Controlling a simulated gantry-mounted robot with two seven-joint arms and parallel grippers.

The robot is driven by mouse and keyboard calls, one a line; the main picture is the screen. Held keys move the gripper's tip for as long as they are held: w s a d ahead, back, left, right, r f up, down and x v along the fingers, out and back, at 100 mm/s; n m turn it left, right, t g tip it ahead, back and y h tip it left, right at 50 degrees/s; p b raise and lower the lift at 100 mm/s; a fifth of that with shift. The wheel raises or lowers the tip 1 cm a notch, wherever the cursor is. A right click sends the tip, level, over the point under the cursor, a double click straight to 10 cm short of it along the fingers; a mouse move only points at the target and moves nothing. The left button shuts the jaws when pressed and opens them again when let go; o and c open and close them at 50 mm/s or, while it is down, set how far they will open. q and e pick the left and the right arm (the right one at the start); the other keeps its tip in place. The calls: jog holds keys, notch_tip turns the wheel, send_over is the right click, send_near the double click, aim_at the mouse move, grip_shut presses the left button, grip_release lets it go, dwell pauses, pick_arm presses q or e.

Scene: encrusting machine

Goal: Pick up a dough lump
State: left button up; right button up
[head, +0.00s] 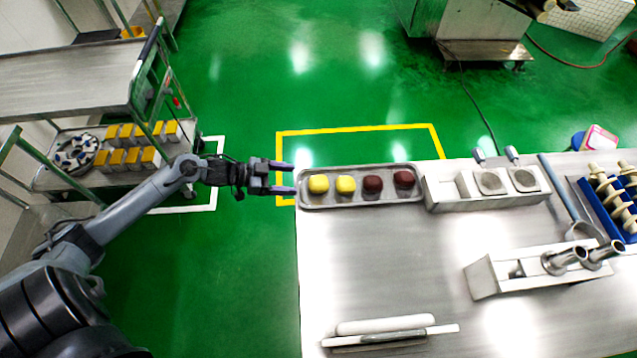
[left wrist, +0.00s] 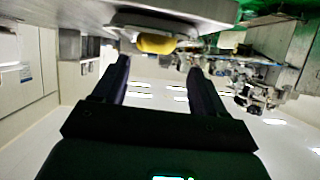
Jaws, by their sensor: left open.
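A metal tray (head: 360,203) lies at the table's far left corner. It holds a row of two yellow dough lumps, the left one (head: 318,183) and the second one (head: 345,184), and two dark red lumps, one (head: 372,184) beside the other (head: 404,179). My left gripper (head: 282,178) is open and empty, just left of the tray and the leftmost yellow lump, pointing right. In the left wrist view a yellow lump (left wrist: 157,44) shows beyond and between the open fingers (left wrist: 158,68), apart from them. My right gripper is not in view.
A white box with round pads (head: 470,190) adjoins the tray's right side. A metal block with tubes (head: 520,275) and a white rolling-pin-like bar (head: 385,325) lie on the table (head: 390,260). A cart (head: 120,180) stands left. The table's left middle is clear.

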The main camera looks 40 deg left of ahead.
aim_at(313, 182)
pick_arm(q)
jog(key=x, duration=0.4)
jog(key=shift+w+d+f+b, duration=0.2)
jog(key=shift+w+f+b, duration=0.05)
jog(key=shift+w+b, duration=0.1)
jog(key=shift+b+x, duration=0.3)
jog(key=shift+x, duration=2.45)
jog(key=shift+s+d, duration=0.1)
jog(key=shift+s, duration=0.05)
jog(key=shift+c, duration=0.5)
jog(key=c, duration=0.7)
jog(key=shift+r, duration=0.2)
